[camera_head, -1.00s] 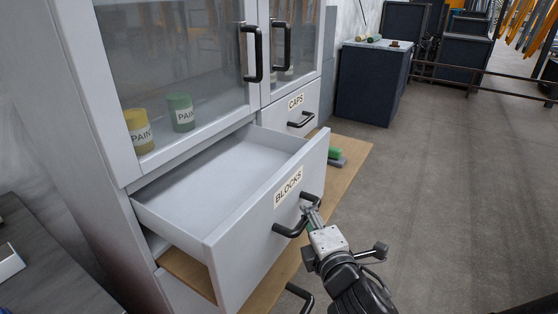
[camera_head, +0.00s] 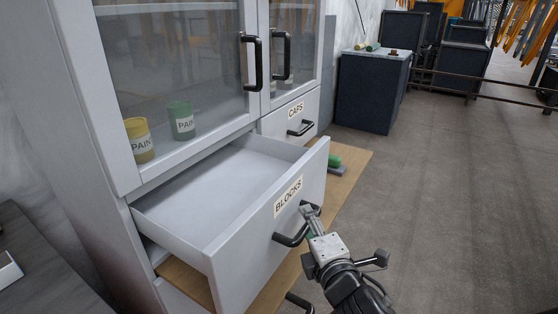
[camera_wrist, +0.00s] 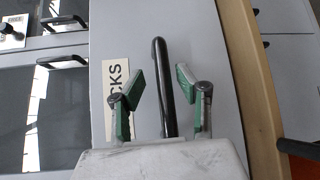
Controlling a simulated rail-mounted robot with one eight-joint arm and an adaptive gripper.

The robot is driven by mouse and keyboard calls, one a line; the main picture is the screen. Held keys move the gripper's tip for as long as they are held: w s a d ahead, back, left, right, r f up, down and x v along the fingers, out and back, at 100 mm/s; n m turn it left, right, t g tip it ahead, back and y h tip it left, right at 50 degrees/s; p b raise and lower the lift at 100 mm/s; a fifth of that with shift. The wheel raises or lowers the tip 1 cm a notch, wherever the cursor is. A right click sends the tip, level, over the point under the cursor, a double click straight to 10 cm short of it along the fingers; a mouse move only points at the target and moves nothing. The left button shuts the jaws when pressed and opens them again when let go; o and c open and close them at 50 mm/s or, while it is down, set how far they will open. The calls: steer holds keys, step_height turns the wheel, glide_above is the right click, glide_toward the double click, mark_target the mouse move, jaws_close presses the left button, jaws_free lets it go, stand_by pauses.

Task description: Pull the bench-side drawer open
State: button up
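The drawer labelled BLOCKS (camera_head: 245,245) stands well pulled out of the grey cabinet, on the side near the dark bench. Its inside looks empty where I can see it. Its black bar handle (camera_head: 290,240) is on the front panel. My gripper (camera_head: 311,211) is at the upper right part of this handle. In the wrist view, the handle (camera_wrist: 161,60) runs between my two green-padded fingers (camera_wrist: 160,80). They stand apart, one on each side, with visible gaps to the bar. The fingers' exact depth along the bar is hard to tell.
A closed drawer labelled CAPS (camera_head: 275,127) is beyond the open one. Glass doors are above, with a yellow paint pot (camera_head: 139,140) and a green one (camera_head: 181,120) behind. A wooden board (camera_head: 345,178) juts out below. Floor to the right is clear.

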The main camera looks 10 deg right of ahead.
steer(key=shift+o, duration=0.5)
steer(key=shift+r, duration=1.4)
steer(key=o, duration=0.7)
steer(key=shift+w+r, duration=0.1)
steer(key=shift+r, duration=0.75)
steer(key=o, duration=0.3)
steer(key=shift+r, duration=1.35)
steer(key=c, duration=1.1)
steer(key=shift+r, duration=1.2)
